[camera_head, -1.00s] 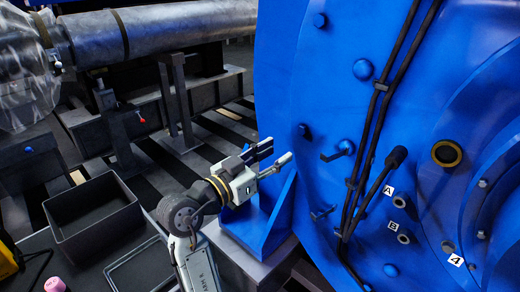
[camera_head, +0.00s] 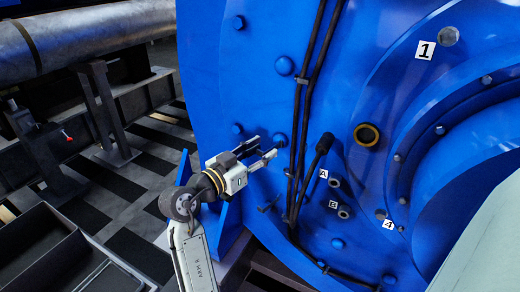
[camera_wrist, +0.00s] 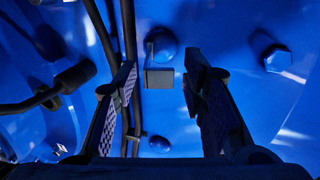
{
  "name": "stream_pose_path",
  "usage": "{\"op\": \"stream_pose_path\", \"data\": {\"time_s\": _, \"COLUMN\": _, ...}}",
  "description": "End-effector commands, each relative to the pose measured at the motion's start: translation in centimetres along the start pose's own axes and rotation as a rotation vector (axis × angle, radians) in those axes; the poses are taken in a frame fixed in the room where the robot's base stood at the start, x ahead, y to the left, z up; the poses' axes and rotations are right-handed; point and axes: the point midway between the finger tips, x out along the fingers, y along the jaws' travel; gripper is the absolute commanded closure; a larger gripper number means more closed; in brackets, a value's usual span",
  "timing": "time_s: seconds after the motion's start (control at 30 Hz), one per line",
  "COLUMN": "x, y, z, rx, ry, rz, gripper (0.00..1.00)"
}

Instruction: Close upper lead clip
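The upper lead clip (camera_wrist: 159,78) is a small dark plate standing out from the blue motor face. In the wrist view it is ahead, between the two fingers, with a clear gap on each side. My gripper (camera_wrist: 161,70) is open and empty. In the head view my gripper (camera_head: 267,147) points at the motor face and hides most of the upper clip. The black leads (camera_head: 299,130) run down the face to the right of my gripper.
A round bolt head (camera_wrist: 161,43) sits just behind the clip, and a hex bolt (camera_wrist: 277,58) to the right. A dark lead plug (camera_head: 324,143) stands out beside the leads near labels A and B. A black bin (camera_head: 40,250) is at lower left.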

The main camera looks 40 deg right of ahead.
Motion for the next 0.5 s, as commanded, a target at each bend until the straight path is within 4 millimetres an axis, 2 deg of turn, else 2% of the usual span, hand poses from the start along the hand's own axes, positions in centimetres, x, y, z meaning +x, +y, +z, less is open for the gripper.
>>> {"op": "stream_pose_path", "data": {"time_s": 0.27, "x": 0.1, "y": -0.02, "z": -0.01, "rx": 0.001, "ry": 0.001, "rz": -0.001, "gripper": 0.62}}
{"op": "stream_pose_path", "data": {"time_s": 0.5, "x": 0.08, "y": -0.02, "z": -0.02, "rx": 0.001, "ry": 0.001, "rz": -0.001, "gripper": 0.78}}
